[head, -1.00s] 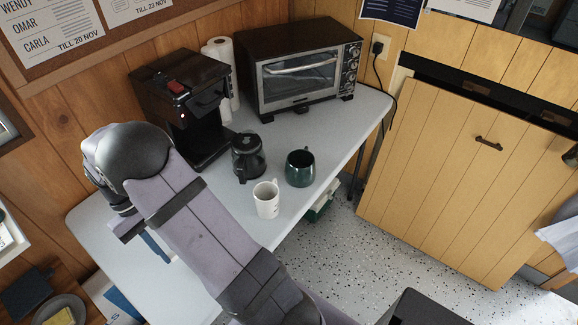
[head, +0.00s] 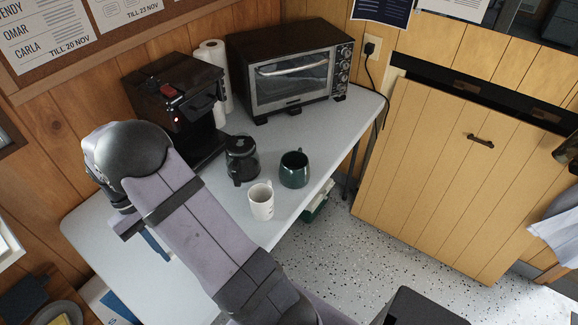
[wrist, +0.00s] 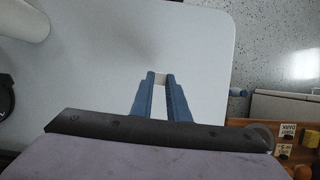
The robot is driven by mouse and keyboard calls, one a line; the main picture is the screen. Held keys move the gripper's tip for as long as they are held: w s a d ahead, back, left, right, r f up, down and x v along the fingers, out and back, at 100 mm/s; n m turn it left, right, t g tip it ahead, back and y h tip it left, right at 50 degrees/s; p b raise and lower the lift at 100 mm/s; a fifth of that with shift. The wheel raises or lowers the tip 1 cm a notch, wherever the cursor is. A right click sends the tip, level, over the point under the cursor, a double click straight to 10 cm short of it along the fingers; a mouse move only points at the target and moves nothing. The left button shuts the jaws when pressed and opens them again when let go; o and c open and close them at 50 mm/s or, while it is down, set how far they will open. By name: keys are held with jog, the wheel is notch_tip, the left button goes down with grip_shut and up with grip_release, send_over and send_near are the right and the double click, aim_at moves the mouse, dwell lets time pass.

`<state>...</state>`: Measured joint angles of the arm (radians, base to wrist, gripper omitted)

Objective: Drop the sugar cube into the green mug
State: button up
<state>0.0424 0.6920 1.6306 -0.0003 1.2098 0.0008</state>
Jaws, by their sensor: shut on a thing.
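The green mug (head: 294,169) stands upright on the table near its right edge in the head view, its opening facing up. My gripper (wrist: 160,80) points down over the pale table top in the wrist view. Its blue fingers are shut on a small pale cube, the sugar cube (wrist: 160,78), of which only a little shows between the tips. In the head view a blue finger (head: 155,243) shows beside my arm, left of and apart from the mug; the sugar cube is hidden there.
A white mug (head: 261,202) stands close in front of the green mug. A glass coffee pot (head: 242,159) is left of it, before the coffee machine (head: 170,95). A toaster oven (head: 290,75) stands behind. The white table (head: 110,235) is clear near my gripper.

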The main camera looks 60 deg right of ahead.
jog(key=s+d+r+m+y+p, duration=0.1)
jog(key=s+d+r+m+p, duration=0.2)
jog(key=d, duration=0.7)
jog(key=s+d+r+m+y+p, duration=0.1)
jog(key=s+d+r+p, duration=0.1)
jog(key=s+d+p, duration=0.6)
jog(key=d+r+m+p, duration=0.2)
jog(key=d+r+m, duration=0.1)
jog(key=d, duration=0.8)
jog(key=w+d+r+n+t+h, duration=0.1)
jog(key=d+n+h, duration=0.4)
jog(key=d+n, duration=0.9)
jog(key=shift+w+d+r+n, duration=0.3)
jog(key=shift+w+r+n, duration=0.3)
jog(key=shift+n, duration=0.6)
notch_tip(320, 180, down, 6)
jog(key=b, duration=0.5)
